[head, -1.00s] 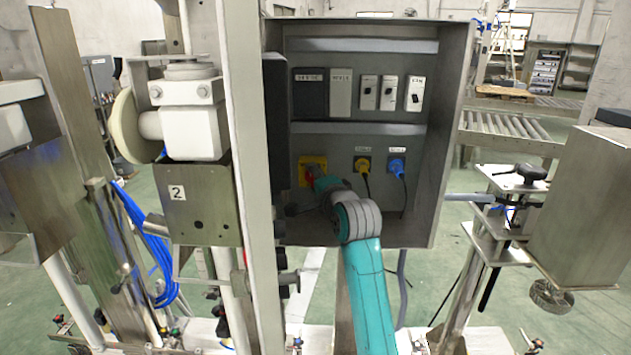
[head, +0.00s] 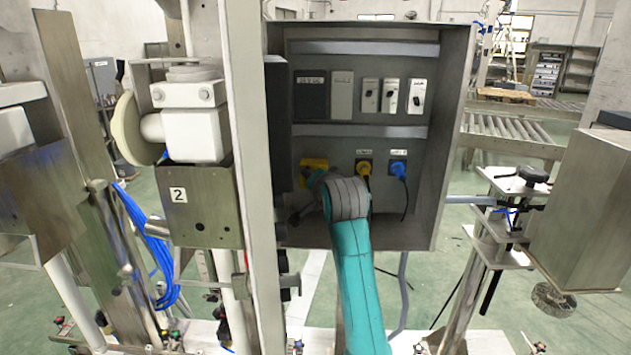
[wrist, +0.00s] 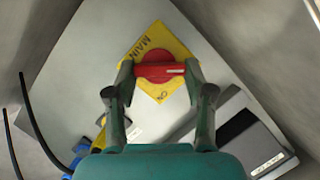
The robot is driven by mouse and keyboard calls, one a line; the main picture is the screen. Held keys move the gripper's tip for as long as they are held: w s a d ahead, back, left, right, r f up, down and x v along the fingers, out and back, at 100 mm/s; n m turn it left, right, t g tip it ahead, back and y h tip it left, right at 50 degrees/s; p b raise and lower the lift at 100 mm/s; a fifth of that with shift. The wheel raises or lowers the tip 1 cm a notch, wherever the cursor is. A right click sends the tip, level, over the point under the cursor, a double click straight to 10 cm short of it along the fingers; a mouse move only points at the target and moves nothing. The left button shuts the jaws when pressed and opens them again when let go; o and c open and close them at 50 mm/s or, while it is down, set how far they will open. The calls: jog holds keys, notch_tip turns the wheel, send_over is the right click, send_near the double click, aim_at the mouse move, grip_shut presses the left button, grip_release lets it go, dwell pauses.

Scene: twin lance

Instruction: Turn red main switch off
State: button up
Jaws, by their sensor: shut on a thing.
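The red main switch (wrist: 160,73) sits on a yellow plate (wrist: 155,42) marked MAIN and ON in the wrist view. My gripper (wrist: 158,76) is shut on the switch, with one finger at each end of its red handle. The handle lies across the picture between the fingertips, with its white mark towards the right finger. In the head view the yellow plate (head: 315,165) shows at the lower left inside the grey cabinet. There my teal arm's wrist covers most of the switch and the gripper.
A yellow plug (head: 363,167) and a blue plug (head: 398,168) with cables are right of the switch. Breakers (head: 390,96) line the row above. The cabinet's side walls (head: 452,150) enclose the space. A white post (head: 250,170) stands close on the left.

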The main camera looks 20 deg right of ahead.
dwell(0.3)
jog(key=o, duration=1.2)
jog(key=shift+c, duration=0.2)
jog(key=v, duration=1.2)
